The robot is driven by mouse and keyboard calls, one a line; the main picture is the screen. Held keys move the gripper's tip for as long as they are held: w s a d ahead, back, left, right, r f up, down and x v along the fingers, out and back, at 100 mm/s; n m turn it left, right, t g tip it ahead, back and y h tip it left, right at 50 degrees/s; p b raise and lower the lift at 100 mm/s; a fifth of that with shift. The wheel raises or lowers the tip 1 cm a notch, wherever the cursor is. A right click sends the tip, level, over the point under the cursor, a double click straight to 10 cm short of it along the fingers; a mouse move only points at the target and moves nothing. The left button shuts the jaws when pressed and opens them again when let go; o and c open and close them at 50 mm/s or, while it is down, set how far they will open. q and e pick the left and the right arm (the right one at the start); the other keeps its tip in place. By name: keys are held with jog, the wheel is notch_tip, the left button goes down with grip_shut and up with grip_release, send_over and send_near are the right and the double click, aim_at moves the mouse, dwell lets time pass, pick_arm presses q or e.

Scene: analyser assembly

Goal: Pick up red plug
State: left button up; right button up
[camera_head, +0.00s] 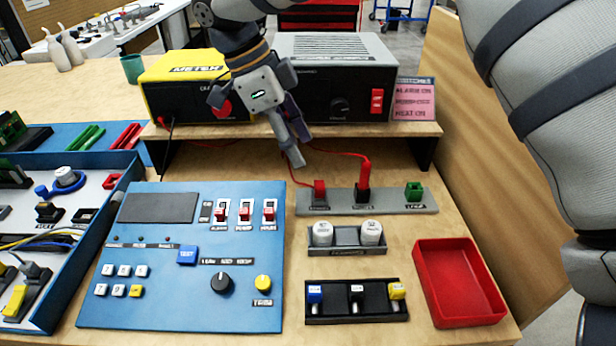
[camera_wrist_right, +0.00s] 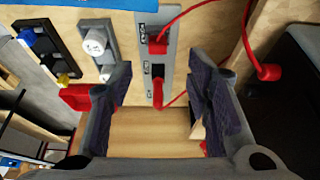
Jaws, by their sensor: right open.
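A grey socket strip (camera_head: 335,205) lies in front of the shelf. A red plug (camera_head: 319,189) with a red cable sits at its left, and a taller red plug (camera_head: 364,175) stands in its middle socket. In the right wrist view, the cabled left plug (camera_wrist_right: 157,46) is near the top and the middle red plug (camera_wrist_right: 157,92) shows between my fingers, farther off. My right gripper (camera_head: 296,148) is open and empty, above and behind the strip, in front of the power boxes. It also shows in the wrist view (camera_wrist_right: 160,108). My left gripper is out of view.
A green connector (camera_head: 414,190) sits on the strip's right. Behind stand a yellow box (camera_head: 185,68) and a grey power supply (camera_head: 335,50) on a shelf. A blue panel (camera_head: 150,308) lies left, a red tray (camera_head: 458,282) right. Red cables hang near my fingers.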

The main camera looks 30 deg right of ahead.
aim_at(319, 184)
jog(key=x, duration=0.9)
jog(key=shift+s+p, duration=0.3)
jog(key=shift+r, duration=0.1)
jog(key=c, duration=0.9)
